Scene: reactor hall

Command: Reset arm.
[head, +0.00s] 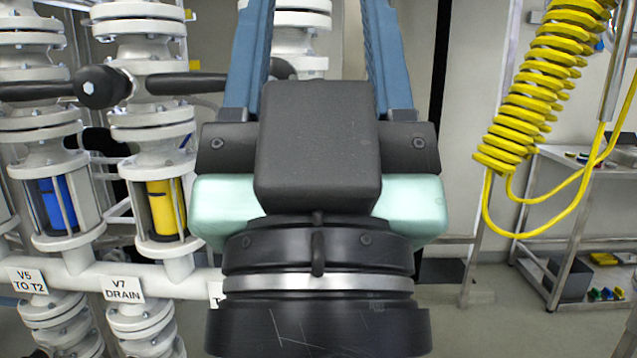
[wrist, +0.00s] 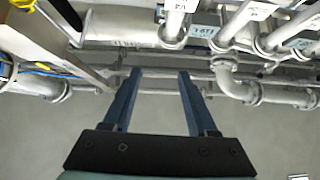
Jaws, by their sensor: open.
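My gripper (wrist: 160,74) shows in the wrist view with its two long blue fingers spread apart and nothing between them. Beyond the fingers are white pipes and grey floor, and no finger appears to touch them. In the head view my wrist and the blue fingers fill the middle of the picture, with the fingers running up past the top edge, so their tips are hidden there. They stand in front of a pale wall and partly cover the white pipework.
At left in the head view stand white flanged valves with a black handle (head: 102,87), a blue insert (head: 59,203), a yellow insert (head: 165,208) and a "V7 DRAIN" label (head: 123,289).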

